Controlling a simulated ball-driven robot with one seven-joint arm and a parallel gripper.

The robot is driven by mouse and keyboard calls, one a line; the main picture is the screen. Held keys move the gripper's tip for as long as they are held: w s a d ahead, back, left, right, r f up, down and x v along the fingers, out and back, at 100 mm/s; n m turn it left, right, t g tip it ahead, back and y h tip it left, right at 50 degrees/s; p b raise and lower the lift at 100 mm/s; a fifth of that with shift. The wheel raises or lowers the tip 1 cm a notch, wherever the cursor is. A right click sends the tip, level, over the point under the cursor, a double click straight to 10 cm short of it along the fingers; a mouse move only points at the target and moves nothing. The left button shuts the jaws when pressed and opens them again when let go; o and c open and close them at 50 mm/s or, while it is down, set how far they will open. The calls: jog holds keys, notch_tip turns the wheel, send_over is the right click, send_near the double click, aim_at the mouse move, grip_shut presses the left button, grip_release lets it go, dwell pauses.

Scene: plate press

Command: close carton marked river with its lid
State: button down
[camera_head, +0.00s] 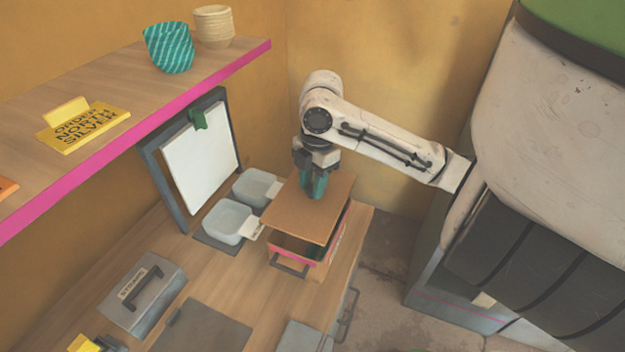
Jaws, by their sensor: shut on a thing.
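A brown lid (306,213) lies flat over an open-topped carton (316,262) with a pink stripe, near the right edge of the bench. A dark gap shows between the lid and the carton's front, so the lid appears to sit above the rim there. My gripper (312,183) points down and is shut on the teal handle of the lid. Any word on the carton is too small to read from here. The carton's far sides are hidden under the lid.
Two pale bins (228,222) stand left of the carton. A grey box with a handle (143,291) and a dark plate (203,328) lie nearer. A clipboard (199,157) stands behind. A shelf (100,85) overhangs at left. The floor (388,270) is right of the bench.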

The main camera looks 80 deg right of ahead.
aim_at(312, 201)
jog(key=shift+f+b, duration=1.55)
jog(key=shift+f, duration=0.7)
jog(key=shift+f+b, duration=0.85)
jog(key=shift+f, duration=0.05)
jog(key=shift+f+b, duration=0.55)
jog(key=shift+b, duration=0.35)
dwell(0.5)
jog(key=c, duration=0.7)
grip_release()
jog(key=shift+o, duration=0.6)
jog(key=o, duration=0.4)
